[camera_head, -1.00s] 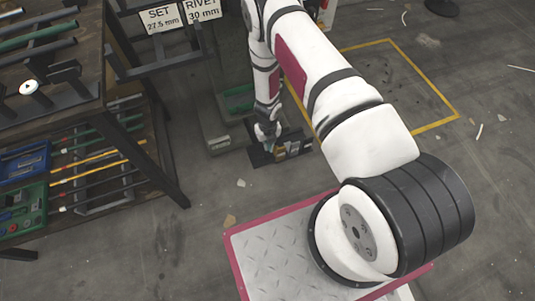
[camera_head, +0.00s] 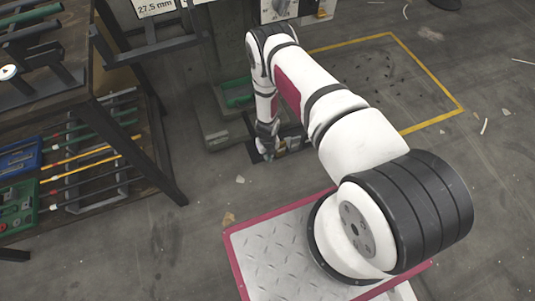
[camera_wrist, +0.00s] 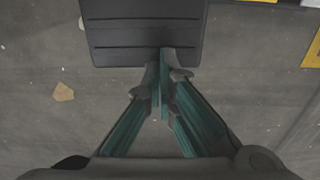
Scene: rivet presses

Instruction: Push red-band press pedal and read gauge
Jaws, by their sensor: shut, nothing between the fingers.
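A dark ribbed press pedal (camera_wrist: 142,35) fills the top middle of the wrist view. My gripper (camera_wrist: 164,70) is shut and empty, its tips at the pedal's near edge; I cannot tell whether they touch it. In the head view my gripper (camera_head: 267,156) points down near the floor, beside the pedal and a dark pedal housing (camera_head: 292,138). The press stand (camera_head: 215,125) rises behind it, partly hidden by my arm. No red band on a press and no readable gauge show.
A workbench (camera_head: 75,92) with rods and a small round dial (camera_head: 9,72) stands at left, blue (camera_head: 20,160) and green bins below. A 27.5 mm sign (camera_head: 153,7) is at the top. Yellow floor lines (camera_head: 432,75) lie at right. Small debris dots the floor.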

